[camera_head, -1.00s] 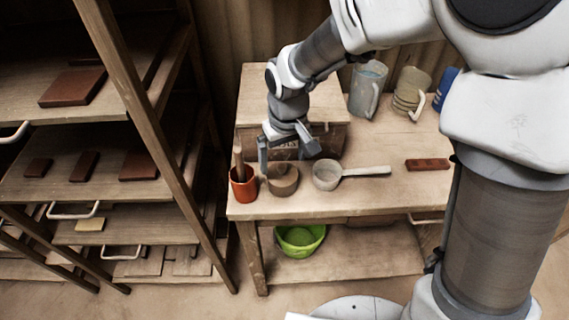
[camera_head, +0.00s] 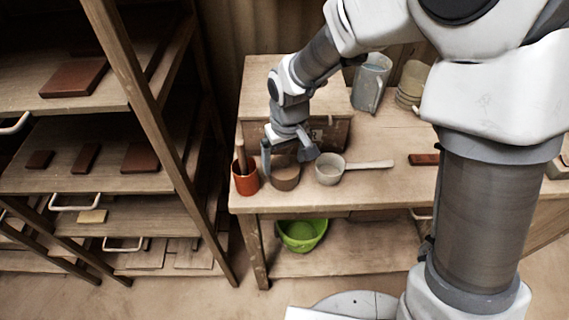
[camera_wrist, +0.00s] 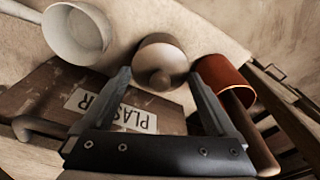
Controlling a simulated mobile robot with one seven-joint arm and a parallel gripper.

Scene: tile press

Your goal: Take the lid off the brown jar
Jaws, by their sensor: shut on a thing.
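The brown jar (camera_head: 285,184) stands near the front left edge of the wooden table, with its lid (camera_head: 284,170) on top. In the wrist view the lid (camera_wrist: 150,76) shows its round knob facing me, and the jar body (camera_wrist: 160,43) is mostly hidden behind it. My gripper (camera_head: 286,162) is above the jar with its fingers pointing down. In the wrist view my gripper (camera_wrist: 162,78) has one finger on each side of the lid, shut on it. The exact finger contact is hard to see.
An orange cup (camera_head: 245,184) with a wooden handle stands close left of the jar. A ladle-like pan (camera_head: 330,174) is close on the right. A box marked plaster (camera_head: 330,136) is behind. Pitchers (camera_head: 369,86) stand farther back. A shelf rack (camera_head: 150,110) rises at left.

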